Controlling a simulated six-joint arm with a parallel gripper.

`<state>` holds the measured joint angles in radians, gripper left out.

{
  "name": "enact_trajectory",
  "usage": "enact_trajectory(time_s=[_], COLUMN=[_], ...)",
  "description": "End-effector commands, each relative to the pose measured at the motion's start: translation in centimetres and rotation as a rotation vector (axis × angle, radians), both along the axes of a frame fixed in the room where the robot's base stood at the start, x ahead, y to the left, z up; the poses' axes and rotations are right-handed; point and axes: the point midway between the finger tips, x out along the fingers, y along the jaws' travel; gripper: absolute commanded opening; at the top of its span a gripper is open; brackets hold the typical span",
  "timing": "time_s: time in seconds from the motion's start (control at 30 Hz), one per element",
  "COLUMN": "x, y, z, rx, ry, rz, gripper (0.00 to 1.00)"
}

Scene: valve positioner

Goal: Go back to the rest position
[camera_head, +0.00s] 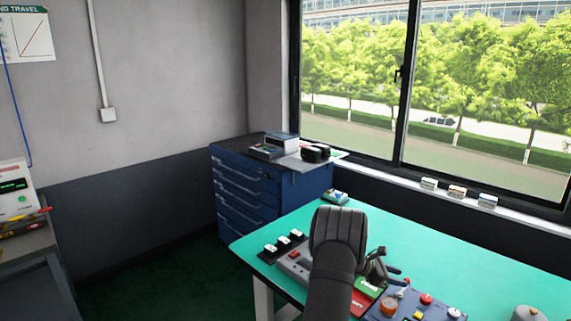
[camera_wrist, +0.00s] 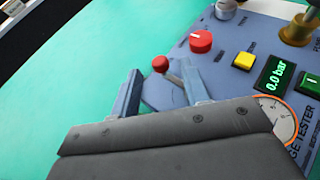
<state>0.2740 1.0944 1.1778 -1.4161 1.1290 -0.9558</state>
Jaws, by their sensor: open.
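My gripper (camera_head: 390,274) hangs over the green table (camera_head: 470,262), in front of a blue-grey tester panel (camera_head: 440,305). In the wrist view its two blue-grey fingers (camera_wrist: 158,84) are spread apart. A small lever with a red ball tip (camera_wrist: 160,64) shows between them in the picture; I cannot tell whether a finger touches it. The panel (camera_wrist: 225,50) also carries a red knob (camera_wrist: 201,41), a yellow button (camera_wrist: 243,61), and a display (camera_wrist: 274,77) reading 0.0 bar. A gauge (camera_wrist: 283,122) is partly hidden by my gripper body.
Several small dark blocks with white tops (camera_head: 283,243) lie at the table's left edge. A blue drawer cabinet (camera_head: 245,190) stands behind, with devices on top. A bench with an instrument (camera_head: 15,190) is at far left. The table's right part is mostly clear. A window sill (camera_head: 520,213) runs behind.

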Motion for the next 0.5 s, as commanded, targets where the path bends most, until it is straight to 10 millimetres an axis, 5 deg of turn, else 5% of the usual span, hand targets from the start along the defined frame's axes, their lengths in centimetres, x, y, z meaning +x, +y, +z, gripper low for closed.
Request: enact_trajectory(time_s=[0.23,0.5], x=[-0.2,0.5], y=[-4.6,-3.5], z=[-1.9,-1.7], rx=[0.000,-0.002], ry=[0.000,0.001], rz=[0.002,0.216], gripper=[0.42,0.42])
